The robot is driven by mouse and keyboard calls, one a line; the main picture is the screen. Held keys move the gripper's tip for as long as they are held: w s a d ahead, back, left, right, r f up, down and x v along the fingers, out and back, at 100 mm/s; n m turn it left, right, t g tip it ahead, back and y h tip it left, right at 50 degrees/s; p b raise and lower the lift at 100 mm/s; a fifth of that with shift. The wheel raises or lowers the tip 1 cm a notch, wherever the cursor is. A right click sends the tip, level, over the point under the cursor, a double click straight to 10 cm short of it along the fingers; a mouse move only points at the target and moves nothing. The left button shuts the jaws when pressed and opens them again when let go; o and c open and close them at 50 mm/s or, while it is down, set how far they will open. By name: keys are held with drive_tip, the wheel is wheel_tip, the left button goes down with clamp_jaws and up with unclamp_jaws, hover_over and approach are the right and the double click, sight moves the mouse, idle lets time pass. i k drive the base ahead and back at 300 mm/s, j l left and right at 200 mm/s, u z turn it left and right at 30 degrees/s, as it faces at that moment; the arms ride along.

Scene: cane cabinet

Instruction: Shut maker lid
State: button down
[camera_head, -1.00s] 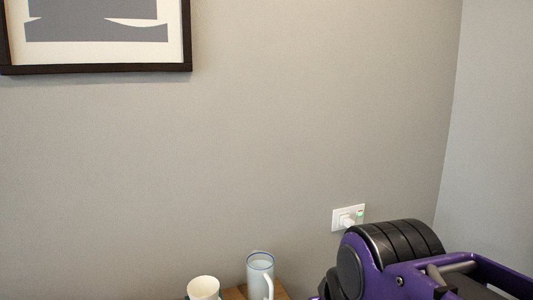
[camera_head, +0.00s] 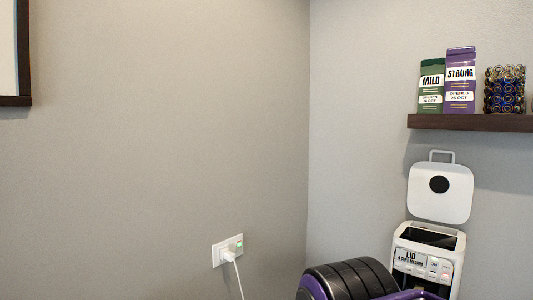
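The maker (camera_head: 448,243) is a white machine at the lower right in the head view, with a dark opening on top and a front label that reads "LID". Its lid (camera_head: 453,205) stands open and upright behind the opening. The lid is a white rounded square with a black disc in its middle and a grey loop handle at its top edge. The maker's lower part is partly hidden by my purple and black arm. My gripper is not in view.
A dark shelf (camera_head: 470,123) on the right wall is above the lid. It holds a green "MILD" tin (camera_head: 431,86), a purple "STRONG" tin (camera_head: 460,80) and a holder of capsules (camera_head: 504,90). A plug sits in a wall socket (camera_head: 227,250).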

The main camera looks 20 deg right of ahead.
sight(442, 192)
drive_tip(key=i+j+z, duration=0.1)
drive_tip(key=z, duration=1.6)
